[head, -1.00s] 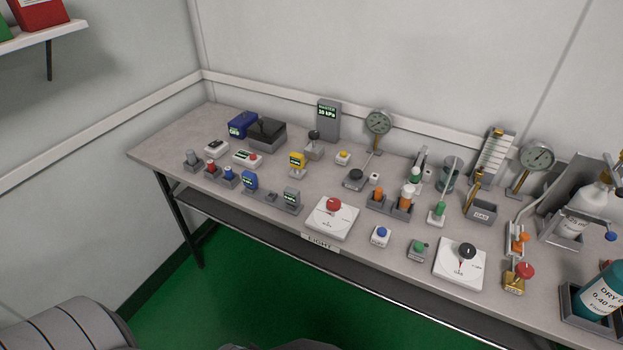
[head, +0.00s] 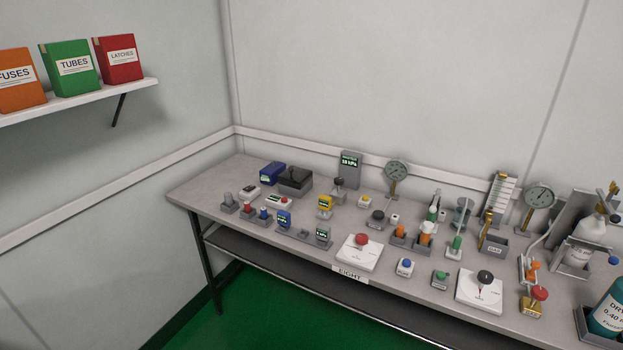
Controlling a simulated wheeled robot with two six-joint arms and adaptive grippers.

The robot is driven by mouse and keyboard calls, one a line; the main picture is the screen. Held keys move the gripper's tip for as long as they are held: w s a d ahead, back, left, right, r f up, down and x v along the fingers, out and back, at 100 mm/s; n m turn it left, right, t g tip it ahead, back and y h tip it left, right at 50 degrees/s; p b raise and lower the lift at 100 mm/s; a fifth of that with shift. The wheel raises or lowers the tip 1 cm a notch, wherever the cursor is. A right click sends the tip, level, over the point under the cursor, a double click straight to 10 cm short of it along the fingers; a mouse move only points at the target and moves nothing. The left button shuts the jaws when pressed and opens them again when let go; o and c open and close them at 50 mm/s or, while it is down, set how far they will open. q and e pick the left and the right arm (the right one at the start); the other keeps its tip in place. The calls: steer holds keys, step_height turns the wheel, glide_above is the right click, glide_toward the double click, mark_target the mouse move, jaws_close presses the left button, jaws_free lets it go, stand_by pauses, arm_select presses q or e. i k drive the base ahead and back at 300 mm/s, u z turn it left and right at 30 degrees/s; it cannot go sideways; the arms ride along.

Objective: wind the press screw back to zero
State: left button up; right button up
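Neither gripper is in view. I cannot tell for sure which part is the press screw. A small block with a dark knob (head: 377,217) stands in front of a round dial gauge (head: 397,170) at the back of the bench. Another dark knob on a grey stand (head: 340,186) is just in front of the grey MASTER display (head: 349,168), which seems to read 10 kPa. A white plate with a red knob (head: 361,240) and a white plate with a black knob (head: 485,276) sit along the front edge. Their settings are too small to read.
The grey bench (head: 200,197) is crowded with small testers, and its left end is bare. A second dial gauge (head: 539,196), a white bottle (head: 588,240) and a teal DRY container (head: 609,308) stand at the right. A wall shelf (head: 75,101) holds boxes at upper left.

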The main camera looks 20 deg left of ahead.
mark_target(339, 181)
steer(key=u, duration=1.5)
steer(key=i, duration=1.45)
steer(key=z, duration=1.9)
